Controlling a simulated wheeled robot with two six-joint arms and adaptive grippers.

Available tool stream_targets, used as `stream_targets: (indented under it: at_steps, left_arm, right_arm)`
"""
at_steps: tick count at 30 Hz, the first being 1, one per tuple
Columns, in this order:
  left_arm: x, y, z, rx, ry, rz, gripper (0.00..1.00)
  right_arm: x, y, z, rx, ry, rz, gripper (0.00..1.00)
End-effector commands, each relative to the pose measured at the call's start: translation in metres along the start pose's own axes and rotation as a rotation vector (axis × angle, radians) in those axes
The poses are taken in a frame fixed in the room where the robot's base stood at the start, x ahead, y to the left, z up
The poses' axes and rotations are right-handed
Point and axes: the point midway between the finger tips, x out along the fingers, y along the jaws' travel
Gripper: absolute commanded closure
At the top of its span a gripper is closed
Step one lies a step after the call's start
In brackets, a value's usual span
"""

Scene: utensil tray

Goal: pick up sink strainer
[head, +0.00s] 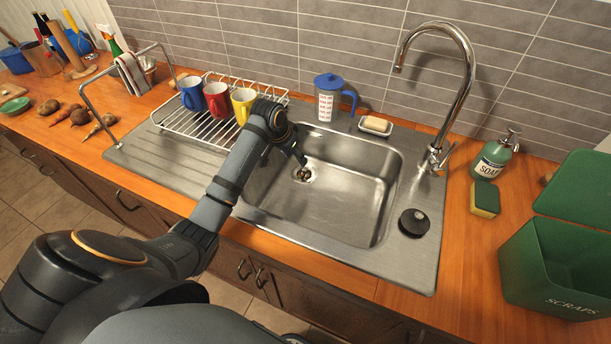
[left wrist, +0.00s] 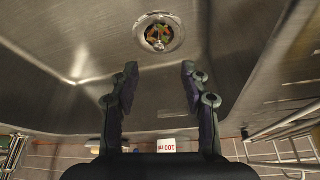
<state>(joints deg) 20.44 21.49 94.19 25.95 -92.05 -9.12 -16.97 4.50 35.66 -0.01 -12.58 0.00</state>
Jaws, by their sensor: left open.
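The sink strainer (head: 303,174) sits in the drain at the bottom of the steel sink basin (head: 345,205). In the left wrist view the strainer (left wrist: 159,36) is a round metal piece with orange and green scraps in it, set in a shiny drain ring. My left gripper (head: 299,155) reaches down into the basin from the left, above and close to the strainer. In the left wrist view its two fingers (left wrist: 160,72) are apart with nothing between them, and the strainer lies beyond the tips. My right gripper is not in view.
A dish rack (head: 200,122) with blue, red and yellow mugs stands left of the basin. A measuring jug (head: 326,104) and soap dish (head: 375,126) stand behind it. The tap (head: 470,80), a black round stopper (head: 414,222) and a green scraps bin (head: 540,270) are to the right.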

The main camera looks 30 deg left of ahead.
Motion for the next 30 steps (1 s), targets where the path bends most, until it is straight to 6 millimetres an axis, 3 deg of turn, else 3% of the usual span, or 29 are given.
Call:
stream_targets:
  at_steps: [5,13,21,30]
  left_arm:
    - [0.032,0.001,0.001,-0.002,-0.004,0.003,0.54]
    - [0.046,0.001,0.001,-0.001,-0.002,0.001,0.54]
    - [0.089,0.002,0.002,-0.001,-0.003,0.001,0.54]
    - [0.095,0.002,0.002,0.0,-0.001,0.0,0.56]
  right_arm:
    - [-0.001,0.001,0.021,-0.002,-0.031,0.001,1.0]
    - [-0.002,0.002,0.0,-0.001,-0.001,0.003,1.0]
    - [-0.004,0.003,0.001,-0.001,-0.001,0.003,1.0]
    - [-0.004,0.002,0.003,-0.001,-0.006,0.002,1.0]
